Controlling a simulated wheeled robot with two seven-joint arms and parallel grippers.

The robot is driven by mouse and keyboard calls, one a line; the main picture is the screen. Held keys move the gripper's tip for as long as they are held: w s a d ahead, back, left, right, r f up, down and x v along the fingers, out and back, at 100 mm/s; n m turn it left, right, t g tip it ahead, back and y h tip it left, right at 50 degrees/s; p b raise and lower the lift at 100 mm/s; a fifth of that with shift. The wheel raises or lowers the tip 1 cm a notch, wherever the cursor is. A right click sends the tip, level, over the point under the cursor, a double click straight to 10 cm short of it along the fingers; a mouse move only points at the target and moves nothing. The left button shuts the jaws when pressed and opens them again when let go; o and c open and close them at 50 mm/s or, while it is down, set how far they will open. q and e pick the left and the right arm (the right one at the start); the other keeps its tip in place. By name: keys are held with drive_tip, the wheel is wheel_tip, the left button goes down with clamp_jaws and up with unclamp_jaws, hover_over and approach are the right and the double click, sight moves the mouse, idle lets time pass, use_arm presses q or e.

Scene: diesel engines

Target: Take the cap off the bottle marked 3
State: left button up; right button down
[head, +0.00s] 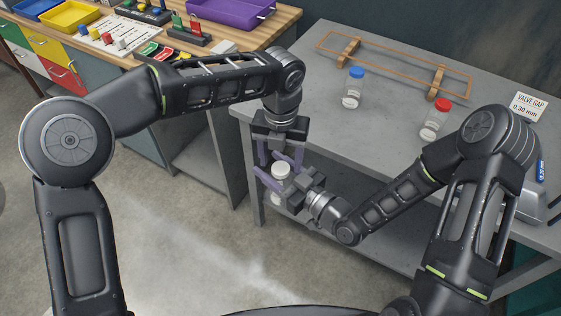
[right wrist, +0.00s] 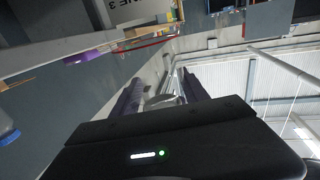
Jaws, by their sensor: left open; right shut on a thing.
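A clear bottle (head: 280,189) with a white cap (head: 281,170) is held upright in front of the grey table's left end. My right gripper (head: 272,182) is shut on this bottle from the right. Between the purple fingers, part of it shows in the right wrist view (right wrist: 164,101). My left gripper (head: 280,160) points down just above the white cap, its purple fingers open on either side of it. Whether they touch the cap I cannot tell. A blue-capped bottle (head: 352,88) and a red-capped bottle (head: 436,120) stand on the table. No number is readable on any bottle.
The grey table (head: 310,110) carries a wooden frame (head: 394,66) at the back and a "VALVE GAP 0.30 mm" sign (head: 529,106) at right. A wooden bench (head: 262,48) at left holds trays and small parts. Open floor lies below the grippers.

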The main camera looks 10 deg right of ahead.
use_arm(q)
drive_tip(key=shift+r, duration=1.5)
drive_tip(key=shift+c, duration=0.2)
drive_tip(key=shift+c, duration=0.6)
wheel_tip(320, 180, up, 3)
drive_tip(key=m, duration=0.3)
drive_tip(key=shift+r, duration=0.2)
drive_tip(key=shift+c, duration=0.2)
drive_tip(key=shift+f, duration=0.1)
drive_tip(key=shift+f, duration=3.95)
